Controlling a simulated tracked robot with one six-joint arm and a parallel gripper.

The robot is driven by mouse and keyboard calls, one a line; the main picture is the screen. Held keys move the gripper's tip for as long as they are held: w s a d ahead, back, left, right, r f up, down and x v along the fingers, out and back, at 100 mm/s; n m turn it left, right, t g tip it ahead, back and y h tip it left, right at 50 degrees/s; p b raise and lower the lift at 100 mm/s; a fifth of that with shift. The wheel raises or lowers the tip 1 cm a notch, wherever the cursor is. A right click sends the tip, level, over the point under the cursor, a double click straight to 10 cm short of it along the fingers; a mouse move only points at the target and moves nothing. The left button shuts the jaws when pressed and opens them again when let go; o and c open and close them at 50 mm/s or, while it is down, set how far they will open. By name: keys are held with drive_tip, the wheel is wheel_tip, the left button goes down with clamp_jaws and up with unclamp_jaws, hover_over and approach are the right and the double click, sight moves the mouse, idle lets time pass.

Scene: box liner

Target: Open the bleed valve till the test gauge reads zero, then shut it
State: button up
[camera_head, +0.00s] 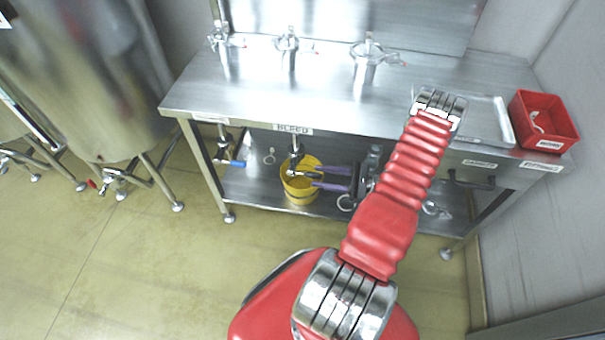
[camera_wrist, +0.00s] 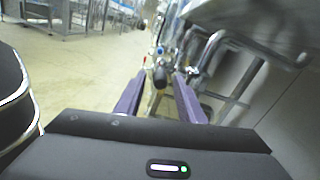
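The BLEED label (camera_head: 292,128) is on the bench's front edge. Below it hangs the chrome bleed valve (camera_head: 295,157), its lever pointing right towards my gripper. My gripper (camera_head: 315,177) reaches left under the bench top, its two purple fingers apart. In the wrist view my gripper (camera_wrist: 158,84) has a dark, rounded lever end (camera_wrist: 160,77) showing between the fingertips, with gaps on both sides. I cannot tell how far it lies between them. Chrome fittings (camera_head: 288,44) stand on the bench; no readable gauge face shows, so the reading cannot be told.
A yellow bucket (camera_head: 300,190) stands on the lower shelf below the valve. A blue-handled valve (camera_head: 236,163) is to its left. A red bin (camera_head: 543,120) and a metal tray (camera_head: 486,125) are on the bench's right. A steel tank (camera_head: 90,80) stands left; the floor in front is clear.

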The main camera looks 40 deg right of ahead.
sight(303, 174)
drive_tip(key=x, duration=0.6)
drive_tip(key=shift+w+a, duration=0.25)
drive_tip(key=shift+w, duration=0.1)
drive_tip(key=shift+c, duration=0.6)
clamp_jaws()
